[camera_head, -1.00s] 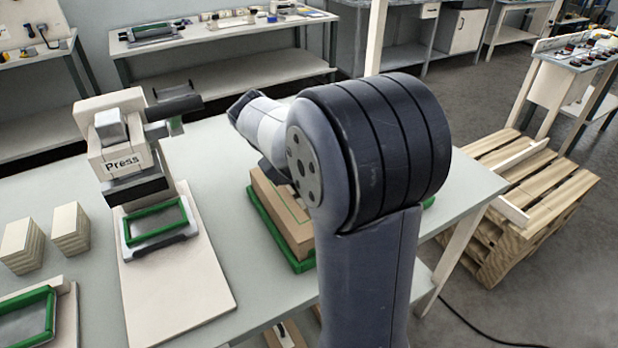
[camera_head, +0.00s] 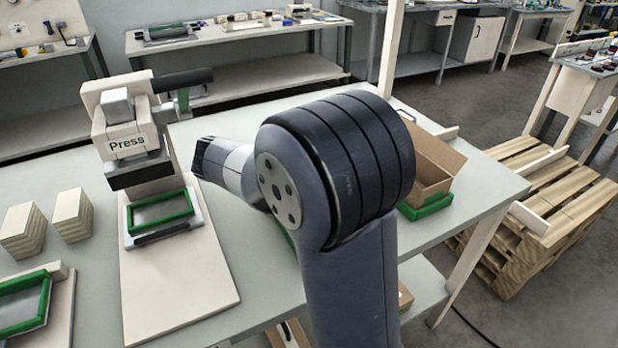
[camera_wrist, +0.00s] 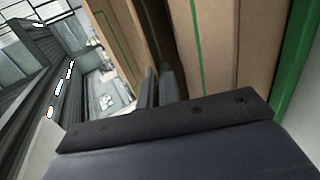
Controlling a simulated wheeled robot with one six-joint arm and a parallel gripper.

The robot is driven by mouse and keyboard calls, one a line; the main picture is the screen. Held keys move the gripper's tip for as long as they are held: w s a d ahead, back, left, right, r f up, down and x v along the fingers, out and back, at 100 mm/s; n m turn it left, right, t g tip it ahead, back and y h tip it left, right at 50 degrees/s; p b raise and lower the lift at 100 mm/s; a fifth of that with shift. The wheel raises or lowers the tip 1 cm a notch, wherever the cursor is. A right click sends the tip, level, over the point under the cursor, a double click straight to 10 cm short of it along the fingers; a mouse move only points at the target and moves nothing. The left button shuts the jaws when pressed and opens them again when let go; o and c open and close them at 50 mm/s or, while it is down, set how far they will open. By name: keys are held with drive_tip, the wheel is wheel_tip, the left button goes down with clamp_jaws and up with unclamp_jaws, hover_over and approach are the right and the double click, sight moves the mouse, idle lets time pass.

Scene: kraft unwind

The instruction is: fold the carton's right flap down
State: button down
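The brown cardboard carton (camera_head: 432,160) stands in a green holder (camera_head: 428,207) on the table, largely hidden behind my arm in the head view. Its visible right part is open at the top, with a right-hand panel standing up and slanting outward. In the wrist view a carton panel with a green line (camera_wrist: 215,50) fills the right of the picture, and another brown panel (camera_wrist: 118,35) lies left of it. My gripper (camera_wrist: 160,85) shows there with its two dark fingers close together and nothing visible between them, near the panels. Contact cannot be told. The head view hides the fingertips.
A press (camera_head: 130,130) with a green-framed plate stands on a board at the left. Two wooden block stacks (camera_head: 72,214) stand farther left. A wooden pallet (camera_head: 545,195) lies on the floor to the right.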

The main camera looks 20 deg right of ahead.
idle(0.3)
drive_tip(key=c, duration=1.6)
unclamp_jaws()
drive_tip(key=shift+c, duration=0.2)
